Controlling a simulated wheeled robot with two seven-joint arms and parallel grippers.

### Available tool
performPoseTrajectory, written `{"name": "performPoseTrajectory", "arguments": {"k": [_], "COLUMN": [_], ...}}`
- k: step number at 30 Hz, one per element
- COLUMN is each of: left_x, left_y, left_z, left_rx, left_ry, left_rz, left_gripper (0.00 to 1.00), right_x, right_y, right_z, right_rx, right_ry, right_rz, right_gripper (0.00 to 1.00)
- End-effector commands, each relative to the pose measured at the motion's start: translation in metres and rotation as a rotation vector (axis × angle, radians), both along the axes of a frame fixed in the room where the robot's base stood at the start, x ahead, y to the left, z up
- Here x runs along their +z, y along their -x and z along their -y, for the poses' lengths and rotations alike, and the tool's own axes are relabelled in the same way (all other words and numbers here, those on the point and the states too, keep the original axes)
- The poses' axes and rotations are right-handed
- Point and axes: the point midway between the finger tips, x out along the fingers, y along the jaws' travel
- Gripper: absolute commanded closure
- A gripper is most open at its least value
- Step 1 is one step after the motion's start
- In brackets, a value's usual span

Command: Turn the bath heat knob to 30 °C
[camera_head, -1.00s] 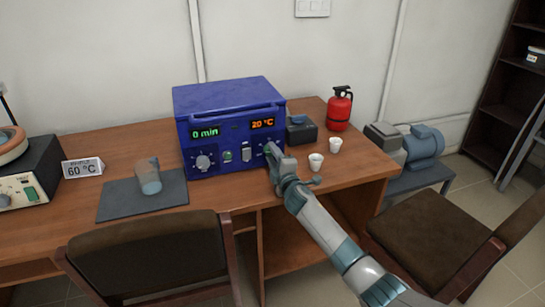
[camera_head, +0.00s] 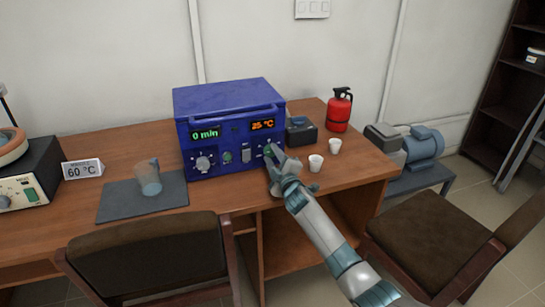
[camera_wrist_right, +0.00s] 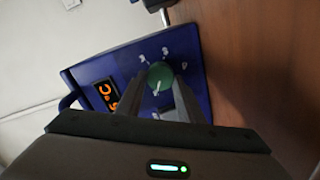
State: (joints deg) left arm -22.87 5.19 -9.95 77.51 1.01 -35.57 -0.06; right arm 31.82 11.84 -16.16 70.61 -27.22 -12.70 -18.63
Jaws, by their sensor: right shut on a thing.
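The blue bath unit (camera_head: 228,122) stands on the wooden desk. Its left display (camera_head: 206,134) reads 0 min, and its right orange display (camera_head: 262,125) reads 25 °C. My right gripper (camera_head: 272,151) is at the front panel's right side, below the orange display, and covers the heat knob in the head view. In the right wrist view the heat knob (camera_wrist_right: 159,75) is round and green with a white pointer line. My right gripper (camera_wrist_right: 160,88) is shut on it, one finger on each side. My left gripper is not in view.
A beaker (camera_head: 149,178) stands on a dark mat (camera_head: 120,205), beside a 60 °C sign (camera_head: 82,169). Two white cups (camera_head: 315,162) stand right of my gripper. A dark box (camera_head: 301,130) and a red extinguisher (camera_head: 339,110) stand behind. Chairs (camera_head: 150,255) are in front.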

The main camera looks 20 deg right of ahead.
Motion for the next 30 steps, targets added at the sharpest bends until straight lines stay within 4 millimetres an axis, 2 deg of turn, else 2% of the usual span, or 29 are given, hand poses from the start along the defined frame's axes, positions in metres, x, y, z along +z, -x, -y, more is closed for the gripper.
{"name": "performPoseTrajectory", "arguments": {"k": [1, 3, 9, 17, 23, 30], "left_x": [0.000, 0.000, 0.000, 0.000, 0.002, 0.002], "left_y": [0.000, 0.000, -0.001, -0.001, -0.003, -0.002], "left_z": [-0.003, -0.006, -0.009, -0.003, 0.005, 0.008], "left_rx": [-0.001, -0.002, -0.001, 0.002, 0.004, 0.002], "left_ry": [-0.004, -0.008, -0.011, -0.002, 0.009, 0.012], "left_rz": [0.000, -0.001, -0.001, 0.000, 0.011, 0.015], "left_gripper": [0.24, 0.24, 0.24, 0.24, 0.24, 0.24], "right_x": [-0.003, -0.002, -0.001, 0.000, -0.001, -0.001], "right_y": [0.001, 0.000, 0.000, 0.005, 0.021, 0.056], "right_z": [0.000, 0.000, 0.000, 0.001, 0.001, 0.002], "right_rx": [0.000, 0.000, 0.000, 0.000, 0.000, 0.000], "right_ry": [0.000, 0.001, 0.001, 0.002, 0.002, 0.002], "right_rz": [-0.004, -0.004, -0.001, 0.000, 0.000, -0.001], "right_gripper": [0.59, 0.47, 0.47, 0.47, 0.47, 0.47]}}
